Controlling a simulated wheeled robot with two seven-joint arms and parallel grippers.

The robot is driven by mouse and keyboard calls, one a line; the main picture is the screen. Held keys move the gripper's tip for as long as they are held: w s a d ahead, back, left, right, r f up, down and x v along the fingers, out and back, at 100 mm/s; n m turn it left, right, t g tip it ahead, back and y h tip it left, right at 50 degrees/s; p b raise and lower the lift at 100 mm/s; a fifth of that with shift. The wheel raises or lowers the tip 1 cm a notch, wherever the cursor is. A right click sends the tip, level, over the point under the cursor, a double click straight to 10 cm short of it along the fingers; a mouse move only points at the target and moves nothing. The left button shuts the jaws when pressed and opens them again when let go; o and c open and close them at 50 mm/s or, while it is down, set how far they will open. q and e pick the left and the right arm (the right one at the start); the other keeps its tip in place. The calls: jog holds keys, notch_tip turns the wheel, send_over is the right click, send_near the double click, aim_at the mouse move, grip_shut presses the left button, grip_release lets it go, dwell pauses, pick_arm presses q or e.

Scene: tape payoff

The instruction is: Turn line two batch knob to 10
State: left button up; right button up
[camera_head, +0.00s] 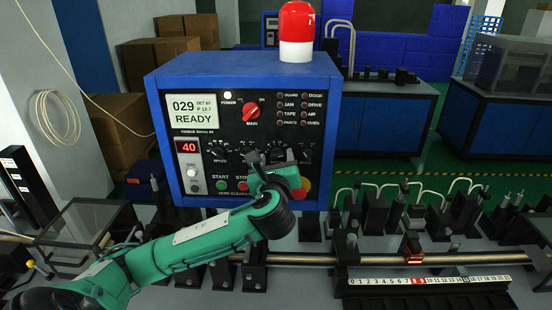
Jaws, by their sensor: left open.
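The blue control box (333,120) stands upright with a black front panel. A row of black knobs crosses its lower half, with the speed knob (220,153) at the left. My left gripper (272,161) is open in front of the right part of this row, its dark fingers over the panel. It partly covers the knobs and their labels there, so I cannot tell which knob is the line two batch knob or where it points. I cannot tell whether the fingers touch a knob. My right gripper is not in view.
A display (193,111) reads 029 and READY; a red readout (188,149) shows 40. The red main switch (251,111) is above the knobs, the green start button (222,185) below. A copper-coloured rail (380,259) and a ruler (430,281) lie at the lower right.

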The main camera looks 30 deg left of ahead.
pick_arm(q)
jog(key=c, duration=1)
jog(key=n, duration=0.3)
jog(key=shift+f+n, duration=0.1)
jog(key=shift+n, duration=0.3)
jog(key=n+b, duration=0.1)
jog(key=n, duration=0.2)
jog(key=shift+n, duration=0.3)
jog(key=n, duration=0.3)
jog(key=shift+f, duration=0.1)
jog(key=shift+n+b, duration=0.3)
jog(key=shift+n, duration=0.2)
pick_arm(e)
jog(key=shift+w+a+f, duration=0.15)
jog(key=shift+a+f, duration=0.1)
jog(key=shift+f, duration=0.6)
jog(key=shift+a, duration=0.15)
